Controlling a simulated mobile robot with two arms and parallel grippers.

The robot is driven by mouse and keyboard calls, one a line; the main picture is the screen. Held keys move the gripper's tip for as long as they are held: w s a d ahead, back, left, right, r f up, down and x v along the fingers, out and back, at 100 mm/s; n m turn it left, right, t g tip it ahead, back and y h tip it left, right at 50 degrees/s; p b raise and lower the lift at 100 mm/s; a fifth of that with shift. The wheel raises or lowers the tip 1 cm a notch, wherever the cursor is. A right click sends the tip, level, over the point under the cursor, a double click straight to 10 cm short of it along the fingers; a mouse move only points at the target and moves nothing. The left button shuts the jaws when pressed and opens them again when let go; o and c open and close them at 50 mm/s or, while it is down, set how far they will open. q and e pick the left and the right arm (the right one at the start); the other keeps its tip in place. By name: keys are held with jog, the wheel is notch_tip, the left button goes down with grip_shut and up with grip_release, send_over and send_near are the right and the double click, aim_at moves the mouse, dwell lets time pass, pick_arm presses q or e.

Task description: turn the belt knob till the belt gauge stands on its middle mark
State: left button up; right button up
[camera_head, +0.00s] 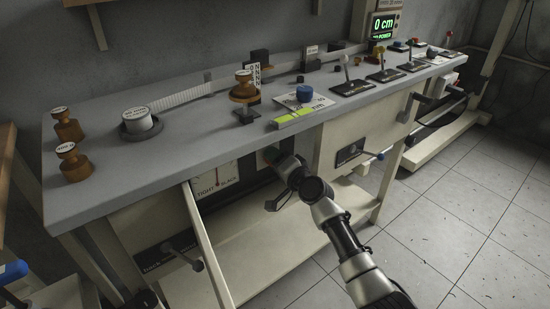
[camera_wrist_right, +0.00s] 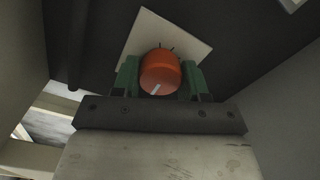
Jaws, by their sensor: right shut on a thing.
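The belt knob (camera_wrist_right: 160,72) is orange-red with a white line on its face. In the right wrist view it stands in front of a pale square plate (camera_wrist_right: 187,32), with the line pointing down and slightly left. My right gripper (camera_wrist_right: 160,80) has its green fingers on both sides of the knob, shut on it. In the head view this gripper (camera_head: 273,160) reaches under the bench front, and the knob is mostly hidden. The belt gauge (camera_head: 228,181) is a white dial left of it, marked TIGHT and SLACK. Its red needle looks near upright; its middle mark is too small to read.
The grey bench top (camera_head: 190,145) overhangs the knob and gauge. A lever plate (camera_head: 350,152) is on the front to the right. Tiled floor (camera_head: 450,220) is free at right.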

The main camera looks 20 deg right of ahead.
pick_arm(q)
jog(key=shift+r, duration=0.3)
pick_arm(e)
jog(key=shift+m, duration=1.1)
jog(key=shift+f, duration=0.1)
jog(key=o, duration=0.9)
pick_arm(q)
jog(key=p+x, duration=0.2)
jog(key=x, duration=0.4)
jog(key=shift+f, duration=0.35)
pick_arm(e)
jog(key=shift+v, duration=5.45)
